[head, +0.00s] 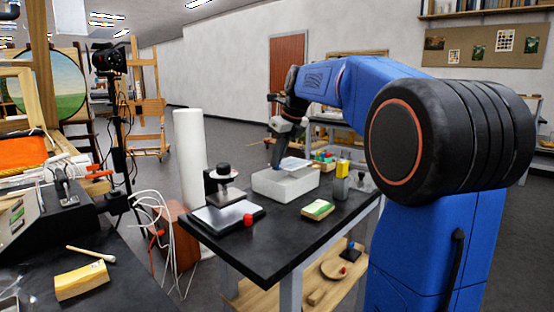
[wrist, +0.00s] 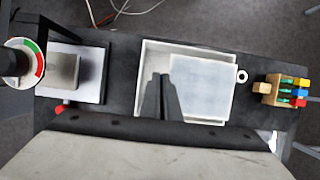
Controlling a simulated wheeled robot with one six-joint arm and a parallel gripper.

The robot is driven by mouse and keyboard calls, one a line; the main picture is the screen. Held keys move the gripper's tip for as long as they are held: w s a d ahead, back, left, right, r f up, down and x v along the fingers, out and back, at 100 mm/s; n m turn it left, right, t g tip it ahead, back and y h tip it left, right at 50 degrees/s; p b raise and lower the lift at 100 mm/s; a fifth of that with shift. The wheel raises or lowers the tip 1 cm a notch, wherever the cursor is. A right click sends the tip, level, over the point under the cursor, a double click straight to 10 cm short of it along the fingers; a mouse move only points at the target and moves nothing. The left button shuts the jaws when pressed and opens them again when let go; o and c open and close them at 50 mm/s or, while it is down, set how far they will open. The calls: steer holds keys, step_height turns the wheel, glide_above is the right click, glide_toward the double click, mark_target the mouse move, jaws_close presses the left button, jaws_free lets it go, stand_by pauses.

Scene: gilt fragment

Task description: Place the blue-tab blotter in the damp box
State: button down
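The pale grey box (head: 285,184), which looks like the damp box, stands on the black bench and shows from above in the wrist view (wrist: 146,62). A pale, bluish-white flat panel (wrist: 203,85) covers the right part of its top; it also shows in the head view (head: 295,163). I cannot tell whether this is a lid or a blotter. My gripper (wrist: 160,77) points down over the box, beside the panel's left edge. Its fingers look closed together with nothing visible between them. In the head view my gripper is partly hidden. I cannot pick out a blue tab for certain.
A wooden rack (wrist: 270,90) with coloured pieces stands right of the box. A green-and-cream block (head: 318,210) and a yellow-topped grey block (head: 342,178) are nearby. A white roll (head: 190,155) stands behind.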

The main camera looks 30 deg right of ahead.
steer(key=shift+f, duration=3.5)
steer(key=shift+f, duration=0.55)
steer(key=c, duration=1.9)
jaws_free()
steer(key=shift+c, duration=0.2)
steer(key=shift+r, duration=0.1)
steer(key=v, duration=1.7)
steer(key=shift+r, duration=0.1)
